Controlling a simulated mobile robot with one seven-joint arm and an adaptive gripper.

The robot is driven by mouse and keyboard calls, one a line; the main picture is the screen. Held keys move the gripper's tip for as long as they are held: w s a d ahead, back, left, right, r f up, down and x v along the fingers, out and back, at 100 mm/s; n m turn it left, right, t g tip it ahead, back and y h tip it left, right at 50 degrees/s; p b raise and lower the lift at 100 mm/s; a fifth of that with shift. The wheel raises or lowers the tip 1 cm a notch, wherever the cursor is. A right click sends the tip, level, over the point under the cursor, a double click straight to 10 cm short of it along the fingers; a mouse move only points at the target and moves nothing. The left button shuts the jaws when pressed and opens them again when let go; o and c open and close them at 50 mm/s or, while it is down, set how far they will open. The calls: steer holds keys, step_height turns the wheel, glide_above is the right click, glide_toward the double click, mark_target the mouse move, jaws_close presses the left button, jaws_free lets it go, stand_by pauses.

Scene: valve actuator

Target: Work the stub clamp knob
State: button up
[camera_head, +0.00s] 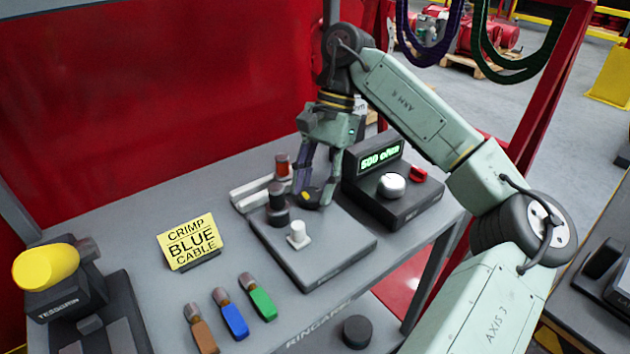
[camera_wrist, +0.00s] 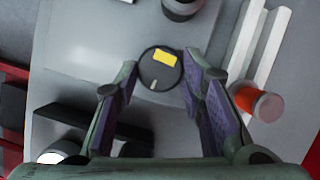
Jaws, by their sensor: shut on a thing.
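A dark round knob with a yellow patch and a small pale tick sits between my fingertips in the wrist view (camera_wrist: 153,72). In the head view the knob (camera_head: 305,197) is at the back of a grey plate (camera_head: 335,258) on the bench, partly hidden by my fingers. My gripper (camera_head: 315,190) reaches down from above and is shut on this knob, with one finger on each side; the gripper also shows in the wrist view (camera_wrist: 161,78). A dark post (camera_head: 278,206) and a white knob (camera_head: 299,234) stand on the same plate.
A dark meter box (camera_head: 375,205) with a lit display, white dial and red button stands close right of my gripper. Behind the plate are pale rails (camera_head: 250,195) and a red cylinder (camera_head: 282,164). A yellow sign (camera_head: 190,241) and several coloured connectors stand or lie to the left.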

steer(key=o, duration=1.1)
steer(key=shift+o, duration=0.2)
steer(key=v, duration=0.7)
steer(key=shift+r, duration=0.2)
